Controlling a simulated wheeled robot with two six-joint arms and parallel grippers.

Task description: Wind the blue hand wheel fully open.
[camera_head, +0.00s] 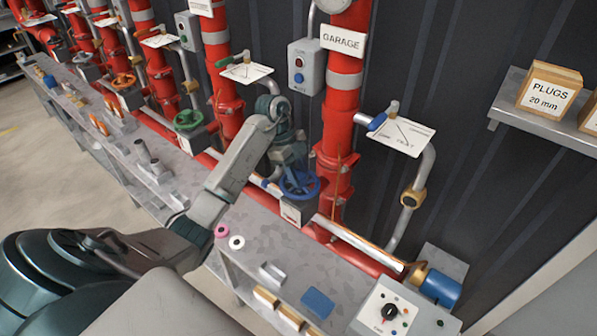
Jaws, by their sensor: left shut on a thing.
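The blue hand wheel (311,189) sits on a dark valve block in front of the red riser pipe marked GARAGE. My left arm reaches in from the lower left, bends over at its wrist and comes down onto the wheel from above. My left gripper (294,181) is shut on the blue hand wheel and hides part of its upper and left side. The fingertips are small in this view. My right gripper is not in view.
Red riser pipes (342,120) stand close behind the wheel, with a grey button box (306,68) and a lever plate (395,133) nearby. A green hand wheel (188,120) is to the left. The bench holds a blue sponge-like block (318,303), rings and a dial panel (389,311).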

